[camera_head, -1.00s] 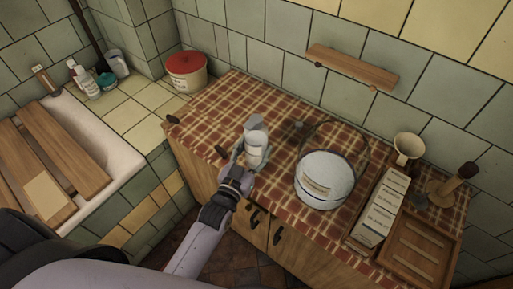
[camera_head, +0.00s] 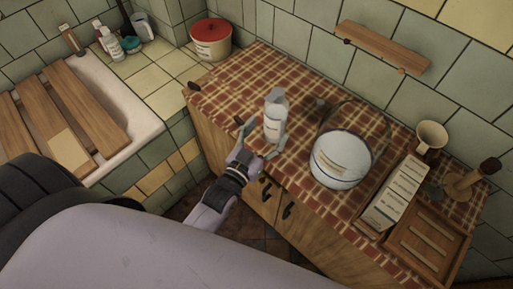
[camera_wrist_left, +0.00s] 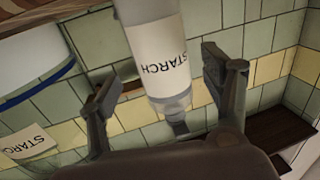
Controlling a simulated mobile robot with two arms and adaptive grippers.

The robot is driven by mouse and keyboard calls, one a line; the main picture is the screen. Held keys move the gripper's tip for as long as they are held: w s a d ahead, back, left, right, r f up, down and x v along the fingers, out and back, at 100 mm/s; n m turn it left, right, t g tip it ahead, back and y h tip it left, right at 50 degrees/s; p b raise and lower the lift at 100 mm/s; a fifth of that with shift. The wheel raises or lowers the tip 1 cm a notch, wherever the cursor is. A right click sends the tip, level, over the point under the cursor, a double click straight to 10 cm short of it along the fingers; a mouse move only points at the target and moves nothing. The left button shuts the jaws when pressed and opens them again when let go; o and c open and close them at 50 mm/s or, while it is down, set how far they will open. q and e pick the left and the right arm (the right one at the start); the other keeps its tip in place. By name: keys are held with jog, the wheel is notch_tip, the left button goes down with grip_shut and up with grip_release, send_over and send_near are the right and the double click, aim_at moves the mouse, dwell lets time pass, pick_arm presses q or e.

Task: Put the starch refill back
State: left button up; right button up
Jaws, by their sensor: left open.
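The starch refill is a pale bottle (camera_head: 275,117) with a grey top, standing upright on the checked counter cloth. In the left wrist view the bottle (camera_wrist_left: 160,55) appears upside down, its STARCH label facing me. My left gripper (camera_head: 262,140) is open, its two fingers at either side of the bottle on the near side. In the left wrist view a gap shows between the bottle and the open fingers (camera_wrist_left: 170,88). I cannot tell in the head view whether either finger touches it. My right gripper is out of view.
A white labelled pail (camera_head: 340,165) stands right of the bottle. Beyond it are a lettered box (camera_head: 395,193), a wooden tray (camera_head: 428,243) and a cream funnel (camera_head: 432,136). A wooden shelf (camera_head: 383,48) is on the wall. A red-lidded tub (camera_head: 211,40) stands back left.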

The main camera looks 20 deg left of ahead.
pick_arm(q)
jog(key=s+a, duration=0.1)
jog(key=s, duration=0.6)
jog(key=shift+s, duration=0.4)
jog(key=s+f+g, duration=0.3)
jog(key=s+f, duration=0.1)
jog(key=f, duration=0.7)
jog(key=s+f+m+g, duration=0.1)
jog(key=s+f+g, duration=0.2)
jog(key=f, duration=0.8)
jog(key=s+f+g, duration=0.3)
jog(key=s+f, duration=0.1)
jog(key=f, duration=0.7)
jog(key=s+a+f+g+y, duration=0.1)
jog(key=s+a+f+g, duration=0.2)
jog(key=s+f, duration=0.4)
jog(key=s+a+f+g+y, duration=0.1)
jog(key=s+a+f+g, duration=0.3)
jog(key=s, duration=0.9)
notch_tip(320, 180, down, 3)
jog(key=shift+a+f+g, duration=0.2)
jog(key=shift+g, duration=0.2)
jog(key=shift+d, duration=0.25)
